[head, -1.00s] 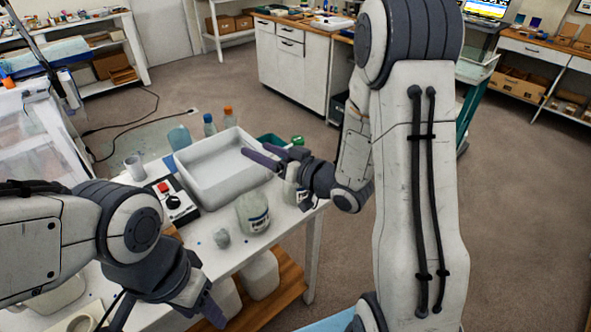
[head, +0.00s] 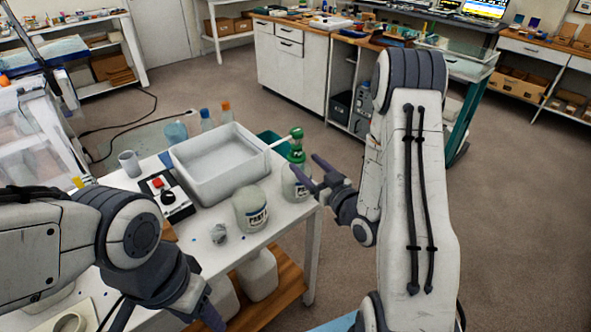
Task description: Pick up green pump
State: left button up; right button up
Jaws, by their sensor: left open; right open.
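The green pump (head: 297,147) stands upright on a clear labelled jug (head: 296,182) at the table's right edge. Its pale spout points left toward the white tray. My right gripper (head: 316,172) is open just right of the pump and jug, with its dark fingers pointing left at about the height of the jug's top. I cannot tell whether a finger touches the jug. My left gripper (head: 210,318) is at the bottom of the view, low beside the table front, away from the pump, and holds nothing that I can see.
A white tray (head: 187,163) sits left of the pump. A second labelled jar (head: 251,210), a crumpled grey cup (head: 218,233) and a red-button control box (head: 166,196) stand in front. Bottles (head: 206,119) stand behind the tray. The floor right of the table is clear.

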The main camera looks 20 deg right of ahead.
aim_at(292, 148)
jog(key=b, duration=0.3)
jog(key=shift+w+a+f, duration=0.15)
jog(key=shift+w+a, duration=0.05)
jog(key=shift+w, duration=0.2)
jog(key=shift+w+a+r+p, duration=0.15)
jog(key=shift+w+r+p, duration=0.2)
jog(key=shift+w+p, duration=0.3)
jog(key=w, duration=0.2)
jog(key=w+p, duration=0.1)
jog(key=w, duration=0.2)
jog(key=shift+w+a+r+p, duration=0.25)
jog(key=shift+w+a+p, duration=0.05)
jog(key=shift+a, duration=0.1)
jog(key=shift+w+f, duration=0.1)
jog(key=shift+w, duration=0.35)
pick_arm(q)
jog(key=shift+f, duration=0.6)
pick_arm(e)
grip_shut()
